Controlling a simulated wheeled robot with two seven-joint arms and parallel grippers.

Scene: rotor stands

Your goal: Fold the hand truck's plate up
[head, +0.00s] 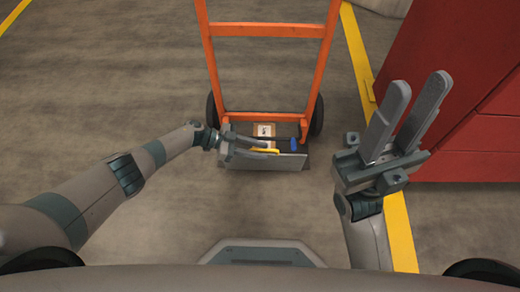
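The orange hand truck (267,30) stands upright ahead of me, with a wheel at each side. Its plate (285,162) is at the bottom, seemingly low and flat near the floor, with a grey front edge. My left gripper (264,150) is over the left part of the plate, its fingers apart and pointing right. I cannot tell whether it touches the plate. A small box with a white label (264,130), a blue-tipped tool (293,141) and something yellow lie at the plate, partly hidden by the gripper. My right gripper (418,88) is raised at the right, open and empty.
A red cabinet (470,80) stands close on the right, beside my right gripper. A yellow floor line (355,45) runs between it and the hand truck. The concrete floor (110,80) to the left is clear.

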